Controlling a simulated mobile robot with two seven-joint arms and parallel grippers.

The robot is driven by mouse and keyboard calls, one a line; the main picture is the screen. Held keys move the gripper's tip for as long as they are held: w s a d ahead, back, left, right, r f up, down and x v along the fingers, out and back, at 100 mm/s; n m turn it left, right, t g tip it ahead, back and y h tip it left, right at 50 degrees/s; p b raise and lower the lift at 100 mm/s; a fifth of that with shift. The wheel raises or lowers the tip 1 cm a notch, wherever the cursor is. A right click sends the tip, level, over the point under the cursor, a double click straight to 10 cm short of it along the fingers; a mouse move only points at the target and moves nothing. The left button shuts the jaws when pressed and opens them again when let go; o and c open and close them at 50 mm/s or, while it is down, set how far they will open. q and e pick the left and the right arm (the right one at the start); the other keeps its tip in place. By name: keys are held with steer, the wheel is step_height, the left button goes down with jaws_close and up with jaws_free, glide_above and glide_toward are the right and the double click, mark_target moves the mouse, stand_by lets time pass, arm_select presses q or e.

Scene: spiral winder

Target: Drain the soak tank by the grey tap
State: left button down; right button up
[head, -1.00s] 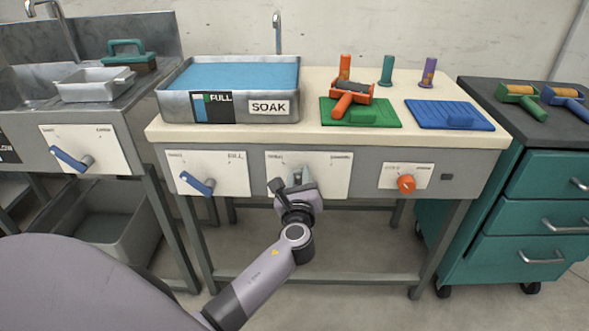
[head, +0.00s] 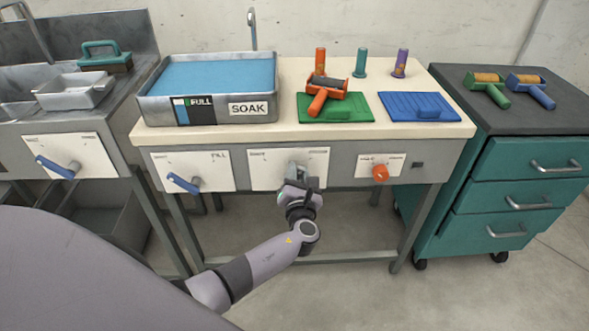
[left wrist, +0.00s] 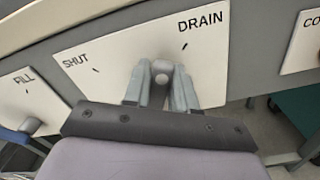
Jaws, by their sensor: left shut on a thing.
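The grey tap (left wrist: 163,74) sits on a white plate (left wrist: 120,64) marked SHUT at the left and DRAIN at the right. My left gripper (head: 301,180) is at this plate on the front of the bench. In the left wrist view its two fingers (left wrist: 160,92) are closed on the tap handle from both sides and hide part of it. The soak tank (head: 249,108) stands on the bench above, with blue water high in it; its gauge (head: 194,110) reads FULL. My right gripper is not in view.
A blue-handled FILL tap (head: 184,183) is left of the grey tap and an orange knob (head: 380,173) is to its right. Green (head: 350,112) and blue (head: 400,105) mats lie on the bench. A teal drawer cabinet (head: 520,185) stands at the right.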

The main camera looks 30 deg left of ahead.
mark_target(299, 176)
arm_select(q)
steer(key=shift+d+f+m, duration=0.1)
steer(key=shift+f+m, duration=0.1)
steer(key=shift+m, duration=0.1)
stand_by(0.4)
steer(key=c, duration=1)
jaws_free()
steer(key=shift+s+d+r+p, duration=0.1)
steer(key=shift+s+d+p, duration=0.25)
steer(key=shift+s, duration=0.1)
steer(key=p+v, duration=0.1)
steer(key=v, duration=0.4)
steer(key=shift+s+d, duration=0.25)
steer(key=shift+s, duration=0.2)
